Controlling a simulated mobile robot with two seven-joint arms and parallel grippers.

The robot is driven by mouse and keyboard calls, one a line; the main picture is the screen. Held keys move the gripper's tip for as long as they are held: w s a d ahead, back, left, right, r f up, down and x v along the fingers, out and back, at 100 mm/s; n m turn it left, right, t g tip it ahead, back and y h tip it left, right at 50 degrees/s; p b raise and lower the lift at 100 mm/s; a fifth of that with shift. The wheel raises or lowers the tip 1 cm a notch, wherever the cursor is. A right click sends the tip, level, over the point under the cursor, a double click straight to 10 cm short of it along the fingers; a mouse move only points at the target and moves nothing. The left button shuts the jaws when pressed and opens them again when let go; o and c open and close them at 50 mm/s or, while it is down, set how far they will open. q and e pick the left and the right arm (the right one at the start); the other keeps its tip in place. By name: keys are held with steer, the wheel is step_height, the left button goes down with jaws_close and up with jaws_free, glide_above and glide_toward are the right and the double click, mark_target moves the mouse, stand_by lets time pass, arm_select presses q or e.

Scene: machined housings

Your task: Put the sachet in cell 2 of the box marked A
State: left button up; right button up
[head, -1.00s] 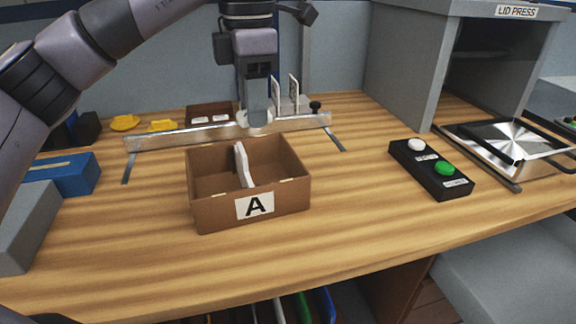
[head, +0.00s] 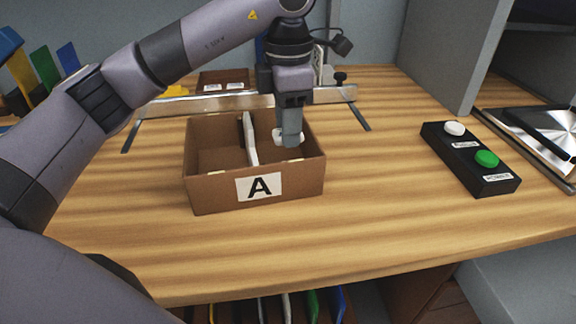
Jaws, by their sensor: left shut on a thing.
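The open brown cardboard box marked A (head: 216,194) stands on the wooden table, its label facing me. A white divider (head: 251,143) splits it into a left and a right compartment; I see no cell numbers. My left gripper (head: 290,138) points straight down over the right compartment, shut on the white sachet (head: 280,136). The gripper's fingers hide part of the sachet. The sachet shows at about rim height; whether it touches the box cannot be told. The left compartment looks empty. My right gripper is not in view.
A metal rail (head: 200,105) lies behind the box, with a brown tray (head: 223,78) beyond it. A black button panel (head: 470,158) with white and green buttons is to the right. The table between box and panel is clear.

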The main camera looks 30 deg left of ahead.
arm_select(q)
step_height(320, 180, down, 3)
steer(key=shift+f, duration=2.3)
steer(key=shift+f, duration=0.1)
steer(key=o, duration=1)
steer(key=shift+b, duration=0.3)
steer(key=shift+r, duration=0.4)
step_height(320, 180, up, 11)
steer(key=shift+r+p, duration=0.1)
steer(key=shift+p, duration=0.75)
steer(key=shift+r, duration=0.1)
